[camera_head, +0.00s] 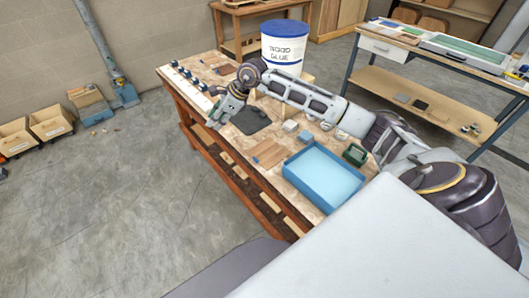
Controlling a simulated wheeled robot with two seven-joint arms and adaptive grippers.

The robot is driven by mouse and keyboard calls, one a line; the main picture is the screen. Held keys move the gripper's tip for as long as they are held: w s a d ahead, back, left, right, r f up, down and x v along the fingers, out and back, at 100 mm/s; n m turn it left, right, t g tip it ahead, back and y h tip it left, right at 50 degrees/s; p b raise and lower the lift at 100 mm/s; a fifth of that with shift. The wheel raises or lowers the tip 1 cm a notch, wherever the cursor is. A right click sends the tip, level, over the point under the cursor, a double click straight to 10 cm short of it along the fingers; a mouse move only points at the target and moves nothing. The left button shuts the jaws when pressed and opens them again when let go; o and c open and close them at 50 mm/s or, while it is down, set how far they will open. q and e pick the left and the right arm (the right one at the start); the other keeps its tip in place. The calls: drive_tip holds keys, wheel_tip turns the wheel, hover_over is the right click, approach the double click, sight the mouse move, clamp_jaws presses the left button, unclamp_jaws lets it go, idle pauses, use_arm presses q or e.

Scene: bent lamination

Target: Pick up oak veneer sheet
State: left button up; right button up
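Thin brown wood sheets (269,152) lie on the workbench (226,152) near its front edge, left of a blue tray. Another small brown wood piece (225,70) lies farther back on the bench. I cannot tell which of them is the oak veneer sheet. My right arm reaches across the bench from the right. Its gripper (213,120) points down at the bench's left edge, beside a dark grey mat (250,121) and apart from the wood sheets. Its fingers are too small to tell whether they are open or shut. My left gripper is not in view.
A blue tray (322,176) stands at the bench's near right end, with a green object (355,154) beside it. A large wood glue bucket (285,47) stands behind my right arm. Clamps (194,80) line the far left edge. Open floor lies left of the bench.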

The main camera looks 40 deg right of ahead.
drive_tip(key=s+d+f+m+g+h, duration=0.2)
drive_tip(key=s+d+f+m+h, duration=0.15)
drive_tip(key=d, duration=0.25)
drive_tip(key=m+g+h, duration=0.2)
drive_tip(key=m+g, duration=0.1)
drive_tip(key=m, duration=0.2)
hover_over(255, 155)
drive_tip(key=s+a, duration=0.2)
drive_tip(key=s, duration=0.1)
drive_tip(key=f, duration=0.1)
drive_tip(key=shift+d+m, duration=0.25)
drive_tip(key=shift+m, duration=0.5)
drive_tip(key=shift+s, duration=0.1)
drive_tip(key=shift+f+p, duration=0.45)
drive_tip(key=shift+f, duration=3.9)
drive_tip(key=shift+a+f+p, duration=0.1)
drive_tip(key=shift+f+p, duration=0.25)
drive_tip(key=shift+f, duration=0.5)
drive_tip(key=shift+w+f+p, duration=0.2)
drive_tip(key=shift+f+p, duration=0.1)
drive_tip(key=shift+f, duration=1.45)
